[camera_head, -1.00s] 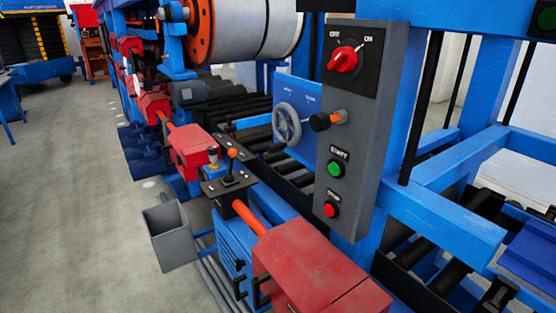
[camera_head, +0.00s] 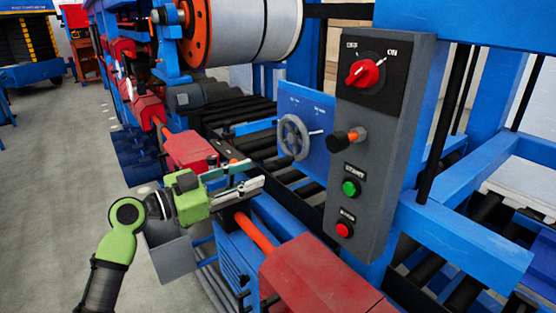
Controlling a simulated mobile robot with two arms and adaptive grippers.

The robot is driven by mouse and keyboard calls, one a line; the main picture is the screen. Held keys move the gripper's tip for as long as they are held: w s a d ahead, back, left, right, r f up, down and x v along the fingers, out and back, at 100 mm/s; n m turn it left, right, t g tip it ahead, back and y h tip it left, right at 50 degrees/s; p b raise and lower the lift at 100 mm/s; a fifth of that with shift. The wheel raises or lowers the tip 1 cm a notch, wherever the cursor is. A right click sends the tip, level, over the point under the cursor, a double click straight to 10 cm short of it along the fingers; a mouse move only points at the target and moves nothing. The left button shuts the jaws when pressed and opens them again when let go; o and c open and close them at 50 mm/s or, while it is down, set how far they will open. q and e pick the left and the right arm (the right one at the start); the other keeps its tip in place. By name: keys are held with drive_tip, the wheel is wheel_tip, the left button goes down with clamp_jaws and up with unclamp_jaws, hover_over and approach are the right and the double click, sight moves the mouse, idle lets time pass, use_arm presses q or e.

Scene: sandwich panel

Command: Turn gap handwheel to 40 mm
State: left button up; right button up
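The gap handwheel (camera_head: 291,137) is a grey spoked wheel on a blue plate (camera_head: 318,114), near the middle of the head view. Small white marks show on the plate, too small to read. My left gripper (camera_head: 252,178) comes in from the left on a green and black arm. Its two fingers are spread apart with nothing between them. My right gripper is not in view.
A grey control box (camera_head: 375,140) with a red rotary switch (camera_head: 363,73), an orange and black knob (camera_head: 347,138), a green button (camera_head: 349,188) and a red button (camera_head: 344,229) stands right of the wheel. Red machine covers (camera_head: 310,280) lie below. Open floor is at left.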

sight(276, 165)
use_arm(q)
drive_tip(key=p+x, duration=0.2)
drive_tip(key=x, duration=0.6)
drive_tip(key=shift+r, duration=0.1)
drive_tip(key=shift+w+d, duration=0.3)
drive_tip(key=shift+d, duration=0.2)
clamp_jaws()
